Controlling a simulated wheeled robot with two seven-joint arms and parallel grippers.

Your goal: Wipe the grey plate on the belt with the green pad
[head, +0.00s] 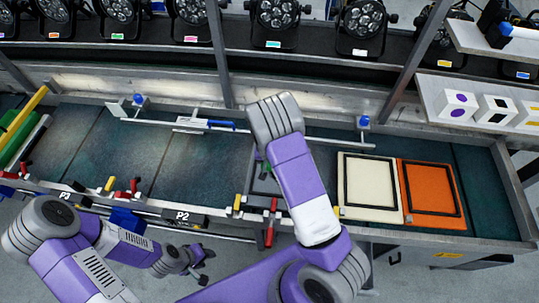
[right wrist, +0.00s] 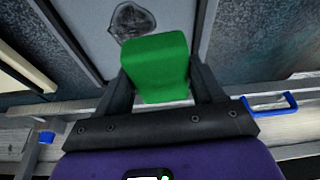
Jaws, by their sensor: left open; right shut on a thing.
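The green pad (right wrist: 156,62) is between the fingers of my right gripper (right wrist: 158,88) in the right wrist view; the gripper is shut on it. The grey plate (right wrist: 88,22) lies beyond the pad, with a dark smudge (right wrist: 131,20) just past the pad's far edge. I cannot tell whether the pad touches the plate. My left gripper (head: 203,267) is open and empty, in front of the belt's near edge.
A cream board (head: 368,205) and an orange board (head: 428,213) with black frames lie right of my right arm. Red clamps (head: 270,222) stand at the near rail. The belt's left part is largely clear.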

